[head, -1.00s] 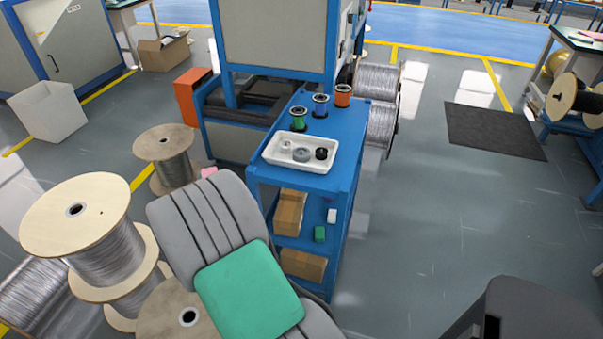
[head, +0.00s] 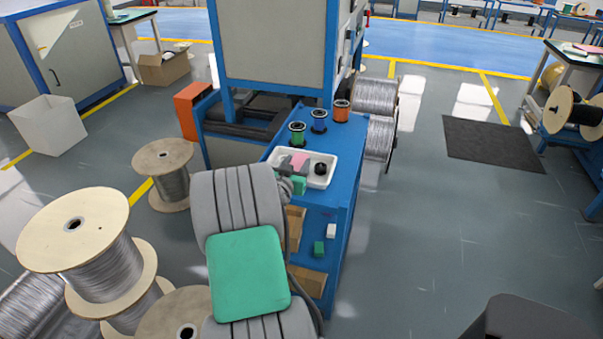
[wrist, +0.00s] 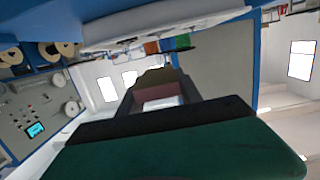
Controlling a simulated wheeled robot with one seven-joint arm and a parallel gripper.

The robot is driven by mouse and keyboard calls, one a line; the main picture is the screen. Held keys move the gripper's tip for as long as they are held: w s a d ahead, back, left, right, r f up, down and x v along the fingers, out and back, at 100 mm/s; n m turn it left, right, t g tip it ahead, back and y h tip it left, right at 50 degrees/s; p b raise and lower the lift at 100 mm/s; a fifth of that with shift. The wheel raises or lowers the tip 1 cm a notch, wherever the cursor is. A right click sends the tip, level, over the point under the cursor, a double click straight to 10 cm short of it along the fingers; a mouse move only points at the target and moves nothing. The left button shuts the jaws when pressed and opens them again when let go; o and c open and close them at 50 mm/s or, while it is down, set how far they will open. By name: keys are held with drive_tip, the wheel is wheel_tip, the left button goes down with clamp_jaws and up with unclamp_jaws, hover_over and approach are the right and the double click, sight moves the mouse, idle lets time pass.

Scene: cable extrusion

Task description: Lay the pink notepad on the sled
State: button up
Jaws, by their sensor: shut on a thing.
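The pink notepad (head: 301,161) is a small pink patch at the end of my arm in the head view, partly hidden by my gripper (head: 292,165). My gripper is shut on it, above or in front of the white tray (head: 328,158) on the blue cart; the exact height cannot be told. In the wrist view, a dull pink surface of the notepad (wrist: 150,92) shows between the dark fingers of my gripper (wrist: 155,88). I cannot single out the sled with certainty in either view.
A black round part (head: 320,168) sits in the tray. Green, blue and orange spools (head: 319,121) stand behind it on the blue cart (head: 345,165). A tall machine (head: 275,45) rises behind the cart. Large wire reels (head: 75,235) stand at left.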

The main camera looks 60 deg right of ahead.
drive_tip(key=f, duration=0.1)
drive_tip(key=d+f, duration=0.1)
drive_tip(key=f, duration=0.1)
drive_tip(key=s+f, duration=0.1)
drive_tip(key=shift+d+f, duration=0.25)
drive_tip(key=shift+f, duration=0.15)
drive_tip(key=shift+w+f, duration=0.1)
drive_tip(key=shift+f, duration=0.15)
drive_tip(key=o, duration=1.3)
drive_tip(key=shift+r, duration=0.1)
drive_tip(key=shift+o, duration=0.2)
